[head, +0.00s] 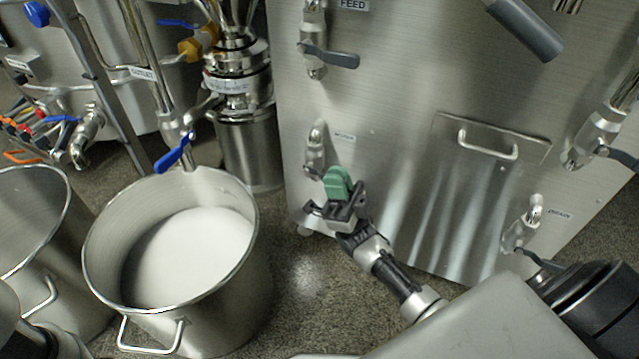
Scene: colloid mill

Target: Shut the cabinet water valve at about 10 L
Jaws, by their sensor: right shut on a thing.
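The cabinet water valve (315,152) is a steel fitting on the lower left of the cabinet front, beside a small label that seems to read WATER. Its green handle (337,182) sticks up from between the jaws of my right gripper (343,204). The gripper is shut on this handle, and its dark jaws hide the handle's lower part. A large steel pot (102,222) on the floor left of the valve holds white contents (200,250). No volume reading is legible. My left gripper is not in view.
The steel cabinet (400,120) also carries a FEED valve (330,55), a DRAIN valve (520,230) and a handled panel (490,150). A blue-handled valve (173,155) hangs over the pot's back rim. Another pot (35,225) stands far left. Speckled floor is clear between pot and cabinet.

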